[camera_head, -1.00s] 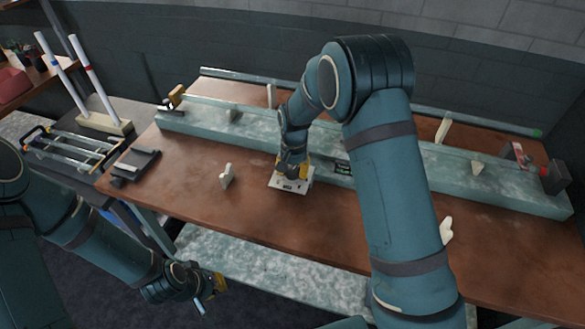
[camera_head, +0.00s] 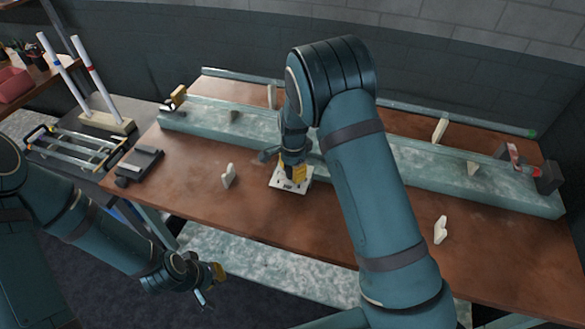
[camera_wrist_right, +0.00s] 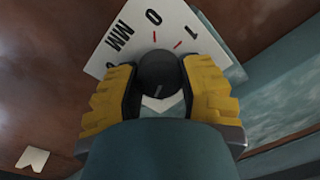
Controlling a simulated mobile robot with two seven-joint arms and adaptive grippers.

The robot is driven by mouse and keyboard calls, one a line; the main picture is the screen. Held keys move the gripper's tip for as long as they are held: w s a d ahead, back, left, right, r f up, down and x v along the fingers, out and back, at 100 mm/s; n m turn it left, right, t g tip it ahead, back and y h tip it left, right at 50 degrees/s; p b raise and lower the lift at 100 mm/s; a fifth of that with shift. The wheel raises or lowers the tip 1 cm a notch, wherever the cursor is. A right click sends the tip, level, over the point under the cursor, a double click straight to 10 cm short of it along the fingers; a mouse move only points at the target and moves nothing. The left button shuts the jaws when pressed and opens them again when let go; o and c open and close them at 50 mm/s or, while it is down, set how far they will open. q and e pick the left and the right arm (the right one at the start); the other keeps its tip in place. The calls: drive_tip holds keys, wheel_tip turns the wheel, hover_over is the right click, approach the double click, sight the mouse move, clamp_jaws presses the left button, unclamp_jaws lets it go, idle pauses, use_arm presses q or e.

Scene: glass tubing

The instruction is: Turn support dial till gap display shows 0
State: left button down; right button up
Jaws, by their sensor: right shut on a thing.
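The support dial is a black round knob (camera_wrist_right: 158,72) on a white plate (camera_wrist_right: 112,72) printed with "0", "1", "MM" and short red marks. My right gripper (camera_wrist_right: 158,90) has its yellow fingers on both sides of the knob, shut on it. In the head view this gripper (camera_head: 293,176) is above the white plate (camera_head: 290,188) on the brown table. No gap display reading shows now; my right arm covers the area beside the plate. My left gripper (camera_head: 212,284) hangs low at the table's front left, away from the dial; its jaws are too small to read.
A long grey-green stone beam (camera_head: 430,178) runs along the table behind the dial. A long glass tube (camera_head: 240,76) lies behind it. A dark block (camera_head: 138,166) sits at the left table edge.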

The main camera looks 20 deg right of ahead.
drive_tip(key=shift+s+f+m, duration=0.1)
drive_tip(key=shift+m, duration=0.2)
drive_tip(key=o, duration=1.2)
drive_tip(key=shift+o, duration=0.2)
drive_tip(key=shift+r, duration=0.2)
drive_tip(key=shift+r, duration=0.3)
wheel_tip(320, 180, up, 11)
drive_tip(key=shift+s, duration=0.15)
drive_tip(key=shift+d, duration=0.1)
